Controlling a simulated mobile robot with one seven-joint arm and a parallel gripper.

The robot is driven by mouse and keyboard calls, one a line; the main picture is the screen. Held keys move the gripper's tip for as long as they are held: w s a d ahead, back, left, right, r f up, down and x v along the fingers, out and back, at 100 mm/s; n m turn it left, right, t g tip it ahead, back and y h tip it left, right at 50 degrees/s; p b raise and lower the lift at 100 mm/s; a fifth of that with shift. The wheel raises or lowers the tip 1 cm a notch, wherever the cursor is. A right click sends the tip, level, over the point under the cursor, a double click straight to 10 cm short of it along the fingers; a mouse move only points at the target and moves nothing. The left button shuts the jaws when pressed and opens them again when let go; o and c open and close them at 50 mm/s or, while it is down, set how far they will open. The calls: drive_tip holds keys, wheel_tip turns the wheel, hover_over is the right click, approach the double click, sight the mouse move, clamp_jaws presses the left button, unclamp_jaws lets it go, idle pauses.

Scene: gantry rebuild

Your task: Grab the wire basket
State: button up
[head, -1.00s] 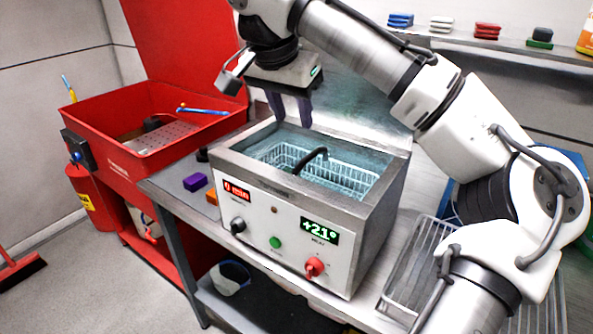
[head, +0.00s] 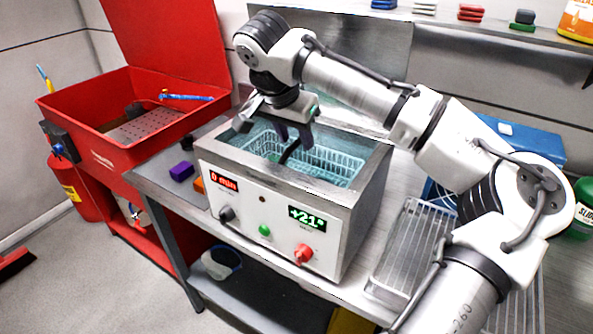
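The white wire basket (head: 335,163) sits inside the tank of the ultrasonic cleaner (head: 285,205). Its black handle (head: 290,151) arches up over the middle of the basket. My gripper (head: 294,146) is down at the tank opening, with its dark fingers around or right beside the handle. The fingers look apart. Whether they touch the handle is too small to tell. Part of the basket is hidden behind the gripper and the tank's front wall.
A red parts washer (head: 125,120) with a raised lid stands at the left. A purple block (head: 181,171) lies left of the cleaner. An empty wire rack (head: 405,255) lies to its right, by my arm. A shelf (head: 470,38) with small stacked blocks runs along the back wall.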

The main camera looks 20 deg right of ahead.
sight(296, 141)
drive_tip(key=shift+p+x, duration=0.3)
drive_tip(key=shift+x, duration=1.35)
drive_tip(key=shift+r, duration=0.1)
clamp_jaws()
drive_tip(key=shift+w, duration=0.1)
